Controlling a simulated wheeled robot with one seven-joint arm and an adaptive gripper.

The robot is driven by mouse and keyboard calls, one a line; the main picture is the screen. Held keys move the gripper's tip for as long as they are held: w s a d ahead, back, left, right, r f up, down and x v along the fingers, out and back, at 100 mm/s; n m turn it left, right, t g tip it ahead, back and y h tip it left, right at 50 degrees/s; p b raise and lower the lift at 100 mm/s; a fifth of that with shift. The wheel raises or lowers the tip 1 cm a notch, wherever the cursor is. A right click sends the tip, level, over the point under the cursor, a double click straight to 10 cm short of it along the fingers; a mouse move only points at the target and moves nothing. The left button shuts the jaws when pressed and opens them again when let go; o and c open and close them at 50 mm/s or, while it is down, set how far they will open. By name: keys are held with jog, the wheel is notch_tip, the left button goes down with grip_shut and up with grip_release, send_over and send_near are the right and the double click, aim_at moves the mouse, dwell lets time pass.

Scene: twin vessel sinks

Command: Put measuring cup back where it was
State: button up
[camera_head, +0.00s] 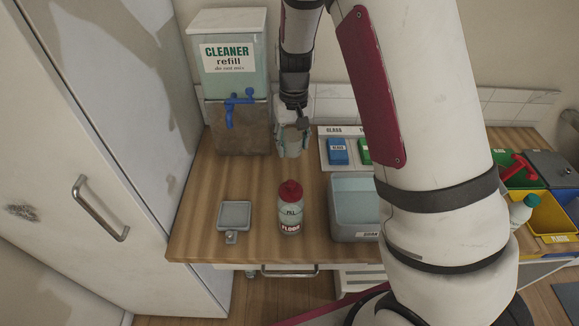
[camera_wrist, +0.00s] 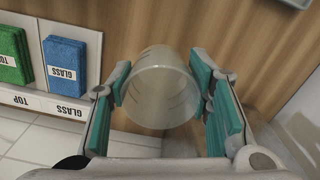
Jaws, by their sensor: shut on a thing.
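The measuring cup (camera_wrist: 162,92) is a clear, pale cup with faint marks, seen from above in the wrist view. My gripper (camera_wrist: 160,82) is shut on it, with teal pads on both sides of its wall. In the head view my gripper (camera_head: 292,140) points down at the back of the wooden counter, right of the cleaner dispenser (camera_head: 229,70). The cup shows there only in part between the fingers. I cannot tell whether its base touches the counter.
A tray (camera_head: 324,153) with blue and green cloths stands right of my gripper. A red-capped floor bottle (camera_head: 290,212), a small grey square dish (camera_head: 234,215) and a grey bin (camera_head: 352,205) stand nearer the front. The wooden counter (camera_head: 205,185) is bare at the left.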

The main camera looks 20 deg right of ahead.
aim_at(293, 137)
jog(key=shift+s+f+p, duration=0.1)
jog(key=shift+f+p, duration=0.25)
jog(key=shift+f, duration=3.95)
jog(key=shift+f, duration=0.1)
jog(key=o, duration=1.1)
jog(key=shift+f, duration=0.1)
jog(key=shift+o, duration=0.2)
notch_tip(293, 137, up, 12)
jog(key=shift+r+b, duration=0.15)
jog(key=shift+b, duration=0.35)
jog(key=s+r+t, duration=0.4)
jog(key=s+r, duration=1.5)
jog(key=r, duration=0.1)
jog(key=s+r+t, duration=0.1)
jog(key=s, duration=0.6)
jog(key=shift+s+n, duration=0.3)
